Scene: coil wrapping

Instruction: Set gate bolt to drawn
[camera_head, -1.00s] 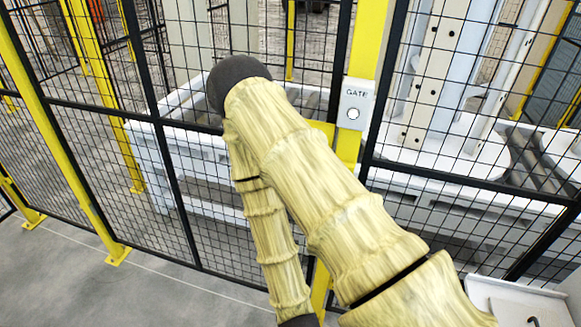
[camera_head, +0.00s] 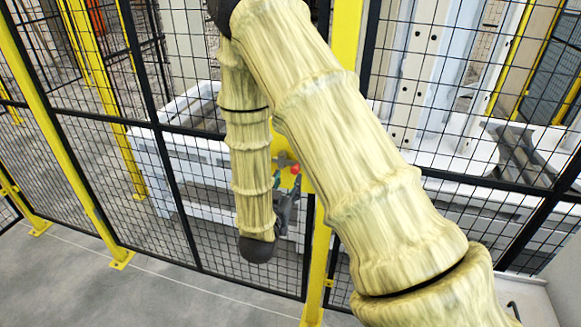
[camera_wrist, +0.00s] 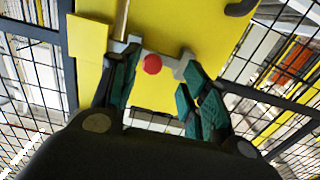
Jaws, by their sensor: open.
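The gate bolt's round red knob (camera_head: 295,169) shows beside my arm in the head view, against a yellow plate (camera_head: 306,182) on the gate. In the wrist view the red knob (camera_wrist: 152,64) stands in front of the yellow plate (camera_wrist: 205,28), with grey metal bolt parts (camera_wrist: 181,65) on either side of it. My gripper (camera_wrist: 156,82) is open, its green-padded fingers spread left and right of the knob. I cannot tell whether they touch it. In the head view my gripper (camera_head: 286,205) is partly hidden, just below the knob.
Black mesh fence panels (camera_head: 110,150) with yellow posts (camera_head: 345,45) surround the gate. A pale machine frame (camera_head: 190,170) stands behind the mesh. Grey floor (camera_head: 70,275) lies clear at the lower left. A dark hook-shaped part (camera_wrist: 241,8) shows at the plate's upper right.

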